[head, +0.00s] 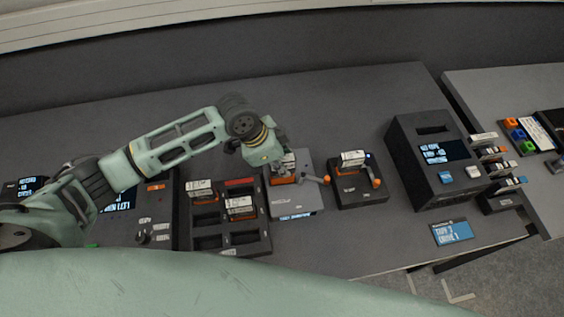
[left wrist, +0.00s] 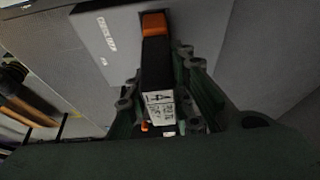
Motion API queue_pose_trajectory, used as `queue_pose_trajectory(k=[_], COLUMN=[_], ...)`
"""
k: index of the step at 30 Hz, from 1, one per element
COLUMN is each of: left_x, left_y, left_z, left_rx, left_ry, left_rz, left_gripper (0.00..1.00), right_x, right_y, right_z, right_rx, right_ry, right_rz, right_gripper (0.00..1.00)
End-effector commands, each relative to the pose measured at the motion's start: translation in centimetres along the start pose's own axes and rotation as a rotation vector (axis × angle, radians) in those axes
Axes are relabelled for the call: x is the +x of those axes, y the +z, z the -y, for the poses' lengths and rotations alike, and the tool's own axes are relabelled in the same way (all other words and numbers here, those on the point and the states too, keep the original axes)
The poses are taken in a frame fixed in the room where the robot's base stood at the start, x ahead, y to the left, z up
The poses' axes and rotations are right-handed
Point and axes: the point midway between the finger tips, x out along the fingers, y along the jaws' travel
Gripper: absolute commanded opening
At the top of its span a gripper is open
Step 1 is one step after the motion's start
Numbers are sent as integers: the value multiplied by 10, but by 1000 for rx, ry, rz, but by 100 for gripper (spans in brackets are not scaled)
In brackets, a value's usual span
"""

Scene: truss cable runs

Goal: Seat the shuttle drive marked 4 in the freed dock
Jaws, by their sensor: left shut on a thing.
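My left gripper (head: 284,173) is over the light grey dock (head: 308,202) in the middle of the bench. In the left wrist view its fingers (left wrist: 160,98) are shut on a dark drive (left wrist: 155,65) with an orange end (left wrist: 154,24) and a white label (left wrist: 160,108) that seems to show a 4. The orange end is towards the grey dock's face (left wrist: 115,45). I cannot tell whether the drive is in the slot or just above it. My right gripper is not in view.
A black tray (head: 225,238) with several bays and white-labelled drives stands left of the dock. A black dock (head: 352,192) with a labelled drive (head: 352,158) and an orange-tipped lever stands right. Farther right is a dark box with a screen (head: 443,152). Bare bench lies behind.

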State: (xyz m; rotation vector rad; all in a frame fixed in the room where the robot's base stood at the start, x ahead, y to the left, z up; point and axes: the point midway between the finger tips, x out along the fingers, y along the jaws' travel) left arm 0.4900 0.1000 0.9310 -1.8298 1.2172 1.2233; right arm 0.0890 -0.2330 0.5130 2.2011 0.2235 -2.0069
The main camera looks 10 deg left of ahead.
Motion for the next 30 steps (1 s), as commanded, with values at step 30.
queue_pose_trajectory(k=[30], left_x=[8], left_y=[2], left_z=[1], left_rx=[1], left_ry=[-2], left_rz=[-2], left_gripper=[0], right_x=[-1], right_y=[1], right_z=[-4], right_rx=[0], right_ry=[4], right_rz=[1], right_gripper=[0])
